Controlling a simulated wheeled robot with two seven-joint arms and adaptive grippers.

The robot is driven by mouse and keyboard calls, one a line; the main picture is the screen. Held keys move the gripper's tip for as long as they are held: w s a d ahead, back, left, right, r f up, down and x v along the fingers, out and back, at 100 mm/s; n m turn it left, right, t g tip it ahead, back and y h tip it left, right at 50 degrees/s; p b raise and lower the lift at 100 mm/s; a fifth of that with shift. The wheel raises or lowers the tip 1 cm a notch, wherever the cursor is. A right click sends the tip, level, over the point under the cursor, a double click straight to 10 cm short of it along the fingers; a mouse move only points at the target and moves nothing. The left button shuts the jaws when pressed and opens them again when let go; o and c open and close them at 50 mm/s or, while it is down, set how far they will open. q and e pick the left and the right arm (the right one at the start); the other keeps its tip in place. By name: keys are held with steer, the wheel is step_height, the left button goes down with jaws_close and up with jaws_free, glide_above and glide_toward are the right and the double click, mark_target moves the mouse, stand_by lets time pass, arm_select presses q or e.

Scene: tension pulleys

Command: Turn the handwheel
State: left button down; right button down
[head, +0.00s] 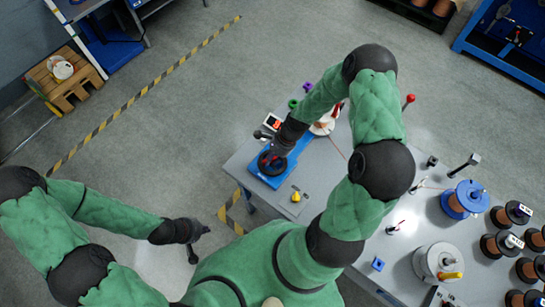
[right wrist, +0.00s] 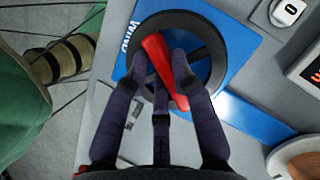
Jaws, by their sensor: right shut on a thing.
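The handwheel (head: 265,170) is a dark ring on a blue plate at the left end of the grey table. In the right wrist view the handwheel (right wrist: 217,42) shows a red bar (right wrist: 160,62) across its middle. My right gripper (head: 275,156) reaches down onto the wheel from above. In the right wrist view its fingers (right wrist: 163,75) lie within the ring, on both sides of the red bar, shut on it. The fingers hide part of the hub. My left gripper (head: 198,243) is empty over the floor, left of the table, with its fingers spread.
A yellow knob (head: 296,197) stands just right of the blue plate. A small display (head: 271,122) is behind the wheel. A blue spool (head: 466,199), a white spool (head: 437,262) and several copper spools fill the table's right side. Open floor lies to the left.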

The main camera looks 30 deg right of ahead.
steer(key=m+t, duration=0.1)
steer(key=m, duration=0.1)
steer(key=shift+w+m+b, duration=0.1)
steer(key=shift+m+b, duration=0.2)
steer(key=shift+a+m+t+h+b, duration=0.1)
steer(key=shift+m+t+h+b, duration=0.2)
steer(key=shift+m+t+b, duration=0.55)
steer(key=shift+m+g, duration=0.35)
steer(key=shift+m, duration=0.1)
steer(key=shift+w, duration=0.1)
steer(key=c, duration=1.3)
jaws_free()
steer(key=shift+r, duration=0.1)
steer(key=v, duration=1.2)
steer(key=shift+a, duration=0.1)
